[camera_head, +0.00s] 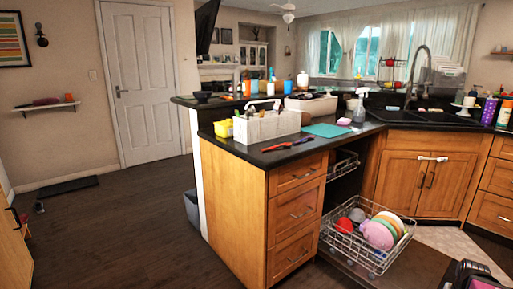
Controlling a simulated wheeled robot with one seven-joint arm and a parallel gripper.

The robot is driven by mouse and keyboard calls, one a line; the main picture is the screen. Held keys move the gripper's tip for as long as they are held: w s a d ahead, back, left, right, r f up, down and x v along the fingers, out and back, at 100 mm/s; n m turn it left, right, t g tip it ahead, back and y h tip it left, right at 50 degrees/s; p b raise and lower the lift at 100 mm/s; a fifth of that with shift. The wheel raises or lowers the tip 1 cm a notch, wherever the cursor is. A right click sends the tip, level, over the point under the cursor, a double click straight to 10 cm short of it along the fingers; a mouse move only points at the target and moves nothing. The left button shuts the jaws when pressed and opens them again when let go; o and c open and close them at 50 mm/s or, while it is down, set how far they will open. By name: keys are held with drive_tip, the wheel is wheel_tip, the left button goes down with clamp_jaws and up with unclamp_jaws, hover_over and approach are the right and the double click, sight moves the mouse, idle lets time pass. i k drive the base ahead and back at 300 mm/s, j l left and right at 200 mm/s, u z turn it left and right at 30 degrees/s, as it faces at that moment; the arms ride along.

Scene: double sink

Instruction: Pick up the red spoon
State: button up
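A small red utensil, which looks like the red spoon (276,148), lies flat on the black countertop (253,154) near its front edge, in front of the white caddy. An orange-red and blue piece (303,140) lies just right of it; I cannot tell whether the two touch. A dark part of my arm, which looks like my gripper (468,274), shows at the bottom right corner, cut off by the frame. It is well away from the spoon and lower in the picture. Its fingers cannot be made out.
The white caddy (267,124) stands behind the spoon, with a teal mat (326,130) to its right. Below, the dishwasher rack (349,250) is pulled out over its open door (410,269), holding plates and bowls. The floor left of the drawers (120,235) is clear.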

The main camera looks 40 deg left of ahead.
sight(277, 147)
drive_tip(key=u, duration=1.45)
